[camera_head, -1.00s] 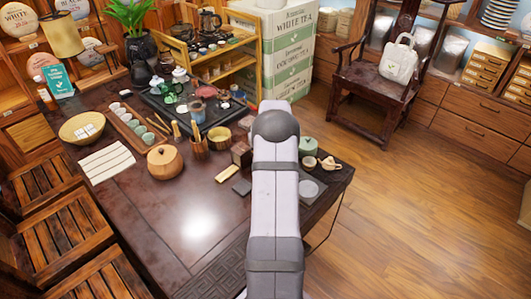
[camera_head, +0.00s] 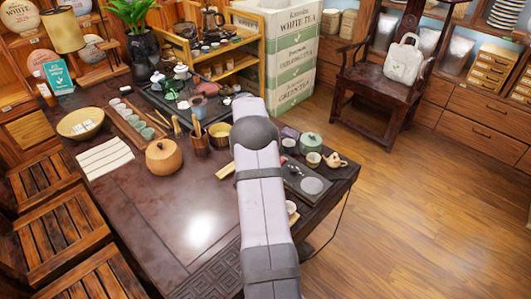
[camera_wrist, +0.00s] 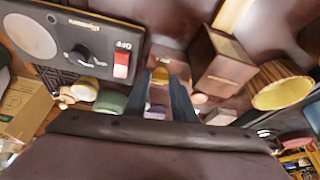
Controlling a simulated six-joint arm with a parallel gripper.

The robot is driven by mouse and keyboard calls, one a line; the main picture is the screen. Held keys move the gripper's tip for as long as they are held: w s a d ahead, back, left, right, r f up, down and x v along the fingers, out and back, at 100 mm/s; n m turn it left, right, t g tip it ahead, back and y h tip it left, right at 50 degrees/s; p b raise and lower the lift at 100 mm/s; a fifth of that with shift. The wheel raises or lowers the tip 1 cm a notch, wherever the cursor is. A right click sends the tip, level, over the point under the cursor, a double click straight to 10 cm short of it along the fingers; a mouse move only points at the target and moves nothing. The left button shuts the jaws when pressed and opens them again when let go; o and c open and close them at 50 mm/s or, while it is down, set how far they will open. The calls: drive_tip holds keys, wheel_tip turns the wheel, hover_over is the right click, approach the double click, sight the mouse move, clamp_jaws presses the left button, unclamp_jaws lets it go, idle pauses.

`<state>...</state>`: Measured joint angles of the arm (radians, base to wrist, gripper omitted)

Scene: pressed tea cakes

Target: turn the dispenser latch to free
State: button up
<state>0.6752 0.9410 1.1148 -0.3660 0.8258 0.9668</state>
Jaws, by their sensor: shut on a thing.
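In the wrist view, my gripper (camera_wrist: 162,90) reaches down with its two dark fingers close together. The latch's exact angle is hidden by the fingers. In the head view my arm covers the gripper and the latch.
A black panel (camera_wrist: 105,35) with a pale disc, a dark knob (camera_wrist: 82,54) and a red-and-white switch (camera_wrist: 121,65) lies close on the left in the wrist view. A green lidded pot (camera_head: 311,142) and small teapot (camera_head: 334,160) stand right of my arm. The front table (camera_head: 165,215) is clear.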

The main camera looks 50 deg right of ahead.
drive_tip(key=shift+w+m+g+b, duration=0.1)
drive_tip(key=shift+m+g+b, duration=0.2)
drive_tip(key=shift+m, duration=0.5)
drive_tip(key=o, duration=1.1)
drive_tip(key=shift+c, duration=0.2)
drive_tip(key=b+v, duration=0.1)
drive_tip(key=v, duration=0.6)
drive_tip(key=shift+r, duration=0.2)
